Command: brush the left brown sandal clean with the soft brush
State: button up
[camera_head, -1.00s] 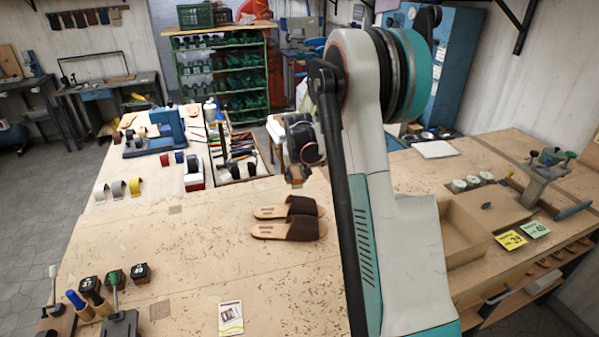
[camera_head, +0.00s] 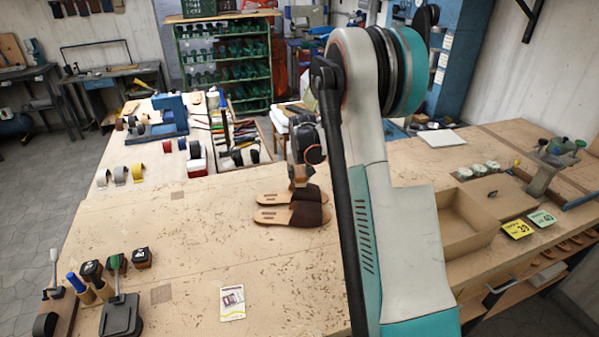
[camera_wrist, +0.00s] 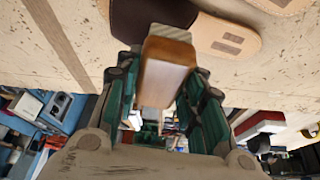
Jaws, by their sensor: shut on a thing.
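Two brown sandals with tan footbeds lie side by side on the workbench in the head view, a far one (camera_head: 270,199) and a near one (camera_head: 275,216). Their toes point right. My gripper (camera_head: 299,176) is shut on the soft brush (camera_head: 299,172), a wooden block that also shows in the wrist view (camera_wrist: 165,72). Its pale bristle end (camera_wrist: 173,34) overlaps the dark brown strap of the far sandal (camera_wrist: 155,15). I cannot tell whether the bristles touch it. The gripper hides part of the strap, and the near sandal is only partly in the wrist view.
The workbench (camera_head: 190,240) is clear left of the sandals. A card (camera_head: 232,302) lies in front. An open cardboard box (camera_head: 465,235) stands right, beyond my arm. Tape rolls, a blue machine (camera_head: 170,117) and a tool tray are behind; stamps and tools stand front left.

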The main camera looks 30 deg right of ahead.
jog(key=shift+f+b, duration=0.9)
jog(key=shift+f, duration=0.1)
dwell(0.5)
jog(key=shift+r, duration=0.1)
dwell(0.4)
jog(key=shift+w+d, duration=0.3)
jog(key=shift+w, duration=0.3)
jog(key=shift+w+d, duration=0.3)
jog(key=shift+w, duration=0.25)
jog(key=shift+b, duration=0.5)
jog(key=shift+s, duration=0.1)
jog(key=shift+s+a, duration=0.3)
jog(key=shift+s, duration=0.25)
jog(key=shift+s+a, duration=0.3)
jog(key=shift+s, duration=0.25)
jog(key=shift+w+b, duration=0.15)
jog(key=shift+b, duration=0.2)
jog(key=shift+w+d, duration=0.3)
jog(key=shift+w, duration=0.25)
jog(key=shift+w+d, duration=0.3)
jog(key=shift+w, duration=0.2)
